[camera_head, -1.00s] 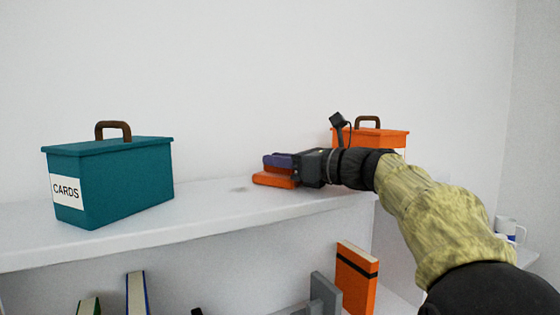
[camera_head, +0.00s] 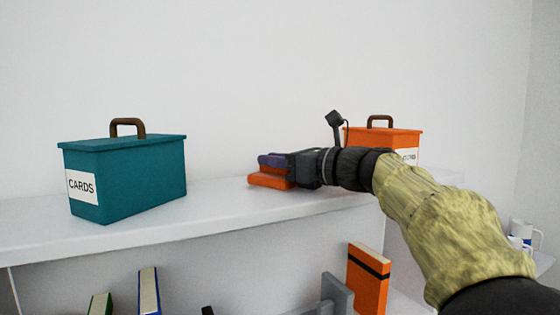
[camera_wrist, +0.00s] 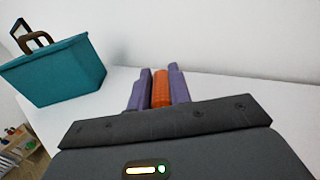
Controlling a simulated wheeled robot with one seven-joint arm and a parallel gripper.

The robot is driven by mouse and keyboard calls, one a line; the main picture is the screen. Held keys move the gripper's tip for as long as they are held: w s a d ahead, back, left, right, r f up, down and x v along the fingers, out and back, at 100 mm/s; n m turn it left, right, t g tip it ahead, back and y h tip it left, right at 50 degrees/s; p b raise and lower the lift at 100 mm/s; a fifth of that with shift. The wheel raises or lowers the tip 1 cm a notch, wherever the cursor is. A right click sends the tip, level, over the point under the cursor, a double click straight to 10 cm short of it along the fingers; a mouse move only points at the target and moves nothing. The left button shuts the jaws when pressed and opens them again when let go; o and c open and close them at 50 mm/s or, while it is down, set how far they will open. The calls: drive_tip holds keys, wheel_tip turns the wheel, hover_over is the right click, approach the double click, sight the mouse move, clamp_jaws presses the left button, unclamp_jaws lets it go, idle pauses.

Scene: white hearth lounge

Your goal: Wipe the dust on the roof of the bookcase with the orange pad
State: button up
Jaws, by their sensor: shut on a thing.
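The orange pad (camera_head: 269,181) lies low on the white roof of the bookcase (camera_head: 215,205), seemingly touching it. My gripper (camera_head: 272,161) is shut on the pad's upper part, with purple fingers on either side. In the wrist view the pad's orange ridged grip (camera_wrist: 161,88) shows between the two fingers. No dust patch can be made out on the visible roof now; the surface under and behind the pad is hidden.
A teal box (camera_head: 125,180) labelled CARDS, with a brown handle, stands left on the roof. An orange box (camera_head: 400,140) stands right, partly behind my arm. Roof between teal box and pad is clear. Books (camera_head: 368,280) stand below; a mug (camera_head: 522,232) is at right.

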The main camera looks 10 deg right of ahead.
sight(259, 176)
drive_tip(key=shift+a, duration=0.15)
drive_tip(key=shift+s+a+b, duration=0.2)
drive_tip(key=shift+s+a, duration=0.05)
drive_tip(key=shift+a, duration=0.6)
drive_tip(key=shift+s+a+b, duration=0.15)
drive_tip(key=shift+s+a, duration=0.1)
drive_tip(key=shift+a, duration=0.55)
drive_tip(key=shift+s+a+f+b, duration=0.15)
drive_tip(key=shift+s+a+b, duration=0.1)
drive_tip(key=shift+a, duration=0.6)
drive_tip(key=shift+s+a+f+b, duration=0.15)
drive_tip(key=shift+s+a, duration=0.1)
drive_tip(key=shift+a, duration=0.55)
drive_tip(key=shift+s+a, duration=0.3)
drive_tip(key=shift+a, duration=0.6)
drive_tip(key=shift+s+a, duration=0.25)
drive_tip(key=shift+a, duration=0.6)
drive_tip(key=shift+r, duration=0.1)
